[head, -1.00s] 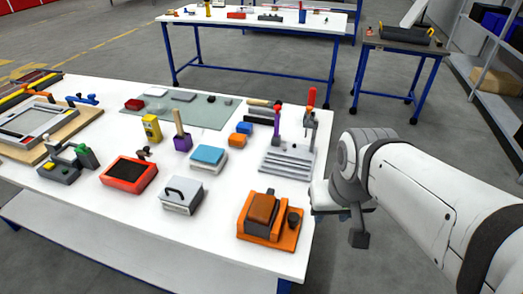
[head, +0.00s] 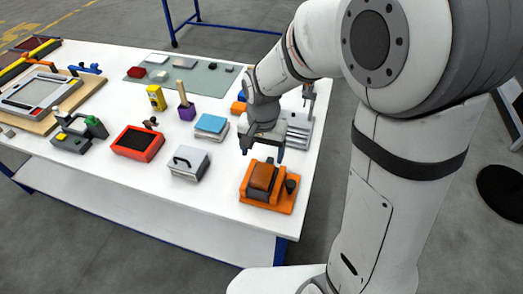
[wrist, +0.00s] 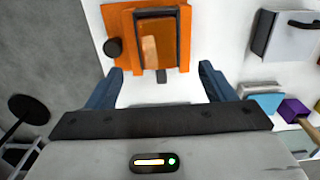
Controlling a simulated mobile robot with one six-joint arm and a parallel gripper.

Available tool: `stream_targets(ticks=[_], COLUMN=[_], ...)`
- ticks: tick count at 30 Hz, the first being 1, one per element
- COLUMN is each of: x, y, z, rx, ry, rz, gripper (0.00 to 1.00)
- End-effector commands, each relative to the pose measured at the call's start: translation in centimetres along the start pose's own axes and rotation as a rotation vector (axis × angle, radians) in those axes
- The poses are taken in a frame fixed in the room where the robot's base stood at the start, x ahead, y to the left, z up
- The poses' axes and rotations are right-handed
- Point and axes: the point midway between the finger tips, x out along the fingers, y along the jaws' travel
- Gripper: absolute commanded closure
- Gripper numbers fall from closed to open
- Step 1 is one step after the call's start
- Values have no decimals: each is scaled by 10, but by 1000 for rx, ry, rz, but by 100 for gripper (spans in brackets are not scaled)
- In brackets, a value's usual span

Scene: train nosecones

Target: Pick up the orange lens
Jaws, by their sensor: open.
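The orange lens (head: 261,177) is a glossy brown-orange block seated in a dark frame on an orange fixture (head: 283,203), at the table's near right corner. In the wrist view the lens (wrist: 153,42) shows at the top centre, within the orange fixture (wrist: 118,22). My gripper (head: 262,151) is open and empty above the table, just behind the fixture in the head view. In the wrist view its two blue fingers (wrist: 161,72) are spread wide, with the lens beyond their tips and between their lines.
A dark knob (head: 291,185) stands on the fixture beside the lens. A grey box with a black handle (head: 188,163), a blue-topped block (head: 211,124) and a red tray (head: 137,143) lie to the left. A grey slotted stand (head: 299,132) is behind my gripper.

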Motion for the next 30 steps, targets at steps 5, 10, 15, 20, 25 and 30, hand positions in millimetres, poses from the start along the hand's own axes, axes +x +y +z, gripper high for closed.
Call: stream_targets(ticks=[5, 10, 15, 20, 25, 30], x=[14, 33, 54, 75, 83, 82], y=[-7, -5, 2, 3, 3, 3], z=[-1, 0, 1, 1, 0, 0], rx=[16, 17, 17, 16, 17, 17], ry=[-10, -10, -12, -11, -8, -7], rz=[8, 8, 9, 8, 6, 6], gripper=[24, 24, 24, 24, 24, 24])
